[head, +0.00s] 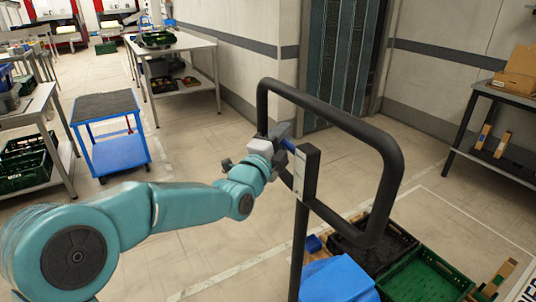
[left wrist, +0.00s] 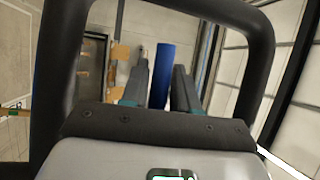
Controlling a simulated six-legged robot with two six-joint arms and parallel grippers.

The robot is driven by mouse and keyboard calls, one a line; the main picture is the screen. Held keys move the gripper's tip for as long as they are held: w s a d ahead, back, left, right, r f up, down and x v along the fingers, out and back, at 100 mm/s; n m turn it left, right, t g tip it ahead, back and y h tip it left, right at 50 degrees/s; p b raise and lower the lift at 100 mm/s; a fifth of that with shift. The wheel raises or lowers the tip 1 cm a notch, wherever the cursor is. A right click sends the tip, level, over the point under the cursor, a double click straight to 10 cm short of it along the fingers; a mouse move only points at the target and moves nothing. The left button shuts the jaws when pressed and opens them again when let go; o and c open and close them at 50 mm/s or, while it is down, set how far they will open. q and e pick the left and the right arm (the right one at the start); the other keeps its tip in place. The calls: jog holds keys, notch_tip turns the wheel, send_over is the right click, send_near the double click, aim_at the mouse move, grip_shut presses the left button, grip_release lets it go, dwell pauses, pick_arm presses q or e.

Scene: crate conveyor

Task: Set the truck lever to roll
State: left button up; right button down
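The truck's black tubular handle frame (head: 392,165) stands at the centre right in the head view. A short blue lever (head: 289,146) sits by a grey plate (head: 307,172) on its post. My left gripper (head: 283,138) is at the lever. In the left wrist view the blue lever (left wrist: 162,75) shows between the two fingers of my left gripper (left wrist: 161,84). The fingers look open, with a narrow gap beside the lever; contact is not clear. In the head view the gripper partly hides the lever. My right gripper is in neither view.
Below the handle are a blue crate (head: 338,282), a black crate (head: 384,246) and a green crate (head: 428,275). A blue cart (head: 119,155) and a table (head: 180,47) stand at the left. A shelf table (head: 497,93) is at the right. Open floor lies between.

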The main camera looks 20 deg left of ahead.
pick_arm(q)
jog(key=b+v, duration=0.3)
jog(key=v, duration=1.2)
jog(key=shift+s, duration=0.15)
